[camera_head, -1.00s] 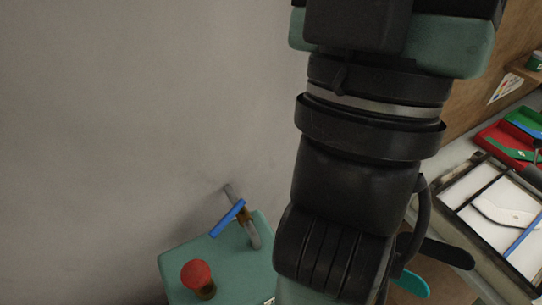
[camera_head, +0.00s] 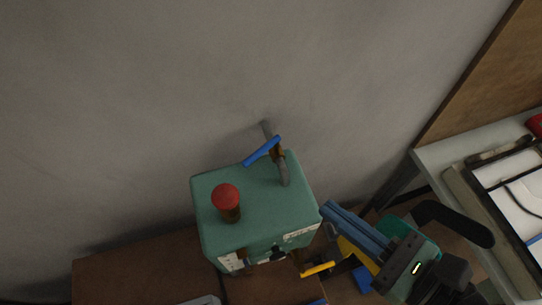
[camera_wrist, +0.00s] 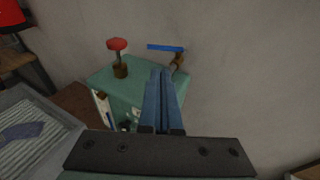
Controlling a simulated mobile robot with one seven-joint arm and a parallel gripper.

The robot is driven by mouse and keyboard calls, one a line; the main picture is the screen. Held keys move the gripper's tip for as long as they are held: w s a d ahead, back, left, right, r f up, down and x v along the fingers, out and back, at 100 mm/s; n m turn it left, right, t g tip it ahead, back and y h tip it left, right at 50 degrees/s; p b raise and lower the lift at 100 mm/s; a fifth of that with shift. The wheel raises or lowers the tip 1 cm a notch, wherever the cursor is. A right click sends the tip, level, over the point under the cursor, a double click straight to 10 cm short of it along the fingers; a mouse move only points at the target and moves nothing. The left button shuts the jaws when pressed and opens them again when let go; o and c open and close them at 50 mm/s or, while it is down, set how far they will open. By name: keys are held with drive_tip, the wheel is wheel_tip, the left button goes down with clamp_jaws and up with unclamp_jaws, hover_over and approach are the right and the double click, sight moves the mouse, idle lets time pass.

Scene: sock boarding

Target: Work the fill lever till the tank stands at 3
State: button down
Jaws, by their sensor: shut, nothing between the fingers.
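The tank (camera_head: 250,205) is a green box by the wall; in the wrist view (camera_wrist: 135,82) it lies beyond my fingers. A blue lever (camera_head: 262,151) sits on a bent pipe at its back right corner; it shows in the wrist view (camera_wrist: 165,48). A red knob (camera_head: 226,197) stands on a brass stem on top, also in the wrist view (camera_wrist: 117,44). A yellow lever (camera_head: 318,269) is low at the front. I cannot read any level on the front labels. My gripper (camera_head: 328,209) is shut and empty, its blue fingers pointing at the tank's right side.
The tank stands on a brown wooden surface (camera_head: 130,270) against the grey wall (camera_head: 120,100). At the right is a light table (camera_head: 435,160) with a framed tray (camera_head: 475,215). The space above the tank looks clear.

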drive_tip(key=p, duration=0.4)
approach(256, 159)
drive_tip(key=x, duration=0.5)
drive_tip(key=shift+w, duration=0.25)
drive_tip(key=shift+x, duration=0.75)
drive_tip(key=shift+f, duration=0.1)
drive_tip(key=shift+w+a+f, duration=0.1)
drive_tip(key=shift+w+a, duration=0.25)
drive_tip(key=shift+a, duration=0.15)
